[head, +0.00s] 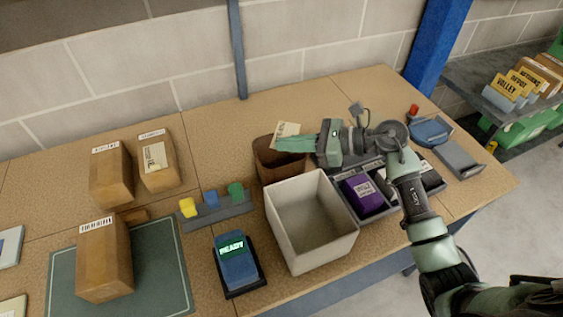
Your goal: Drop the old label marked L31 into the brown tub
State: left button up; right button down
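The brown tub (268,172) stands at the back of the bench, behind a larger cream bin. My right gripper (281,144) reaches in from the right, its fingers over the tub's opening. A small cream label (287,129) shows just above the fingers, its lower edge against them. The gripper looks shut on it. The label's print is too small to read as L31. The inside of the tub is mostly hidden by my gripper. My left gripper is not in view.
The open cream bin (322,252) stands just in front of the tub. A purple box (362,193) sits in a grey tray to its right. A blue device reading READY (238,270) and a rack of coloured blocks (222,211) are left. Several cardboard boxes (103,262) stand further left.

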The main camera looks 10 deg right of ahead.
notch_tip(320, 180, down, 2)
jog(key=shift+w+d, duration=0.1)
jog(key=shift+f+b, duration=0.25)
jog(key=shift+b, duration=0.1)
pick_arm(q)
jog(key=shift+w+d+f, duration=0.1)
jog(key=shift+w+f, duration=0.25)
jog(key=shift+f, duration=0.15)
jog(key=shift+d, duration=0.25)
pick_arm(e)
jog(key=c, duration=1.6)
grip_release()
